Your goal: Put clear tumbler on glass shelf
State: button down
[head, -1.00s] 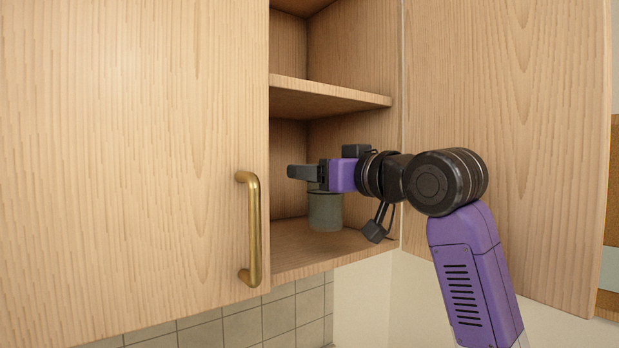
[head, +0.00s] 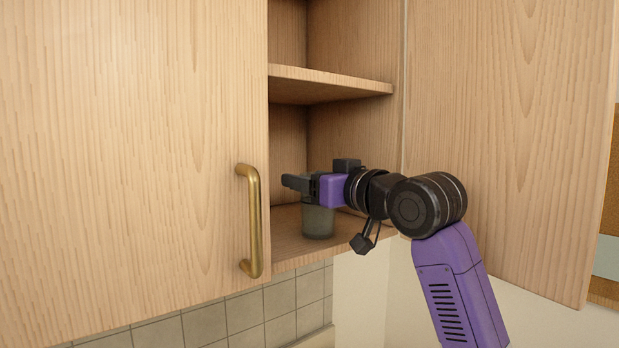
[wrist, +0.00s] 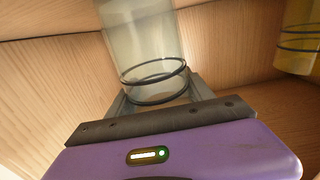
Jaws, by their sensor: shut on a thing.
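The clear tumbler (head: 318,222), greenish-grey and see-through, is in the open cabinet, upright just over or on its bottom board; I cannot tell if it touches. In the wrist view the tumbler (wrist: 143,40) has two dark rings around it near the jaws. My gripper (head: 300,184) is shut on the tumbler near its upper end; the gripper also shows in the wrist view (wrist: 155,100). The jaws hide part of the tumbler. I cannot make out a shelf of glass; the boards in view look like wood.
A middle wooden shelf (head: 330,84) lies above my gripper. A closed door with a brass handle (head: 252,222) is at the left, and an open door (head: 505,140) at the right. A yellow banded glass (wrist: 298,38) stands at the right of the wrist view.

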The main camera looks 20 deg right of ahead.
jog(key=shift+c, duration=2)
grip_release()
jog(key=shift+r, duration=0.2)
jog(key=shift+s+d+f, duration=0.1)
jog(key=shift+s+d, duration=0.05)
jog(key=shift+s, duration=0.15)
jog(key=b+v, duration=0.4)
jog(key=v, duration=0.7)
jog(key=shift+s, duration=0.2)
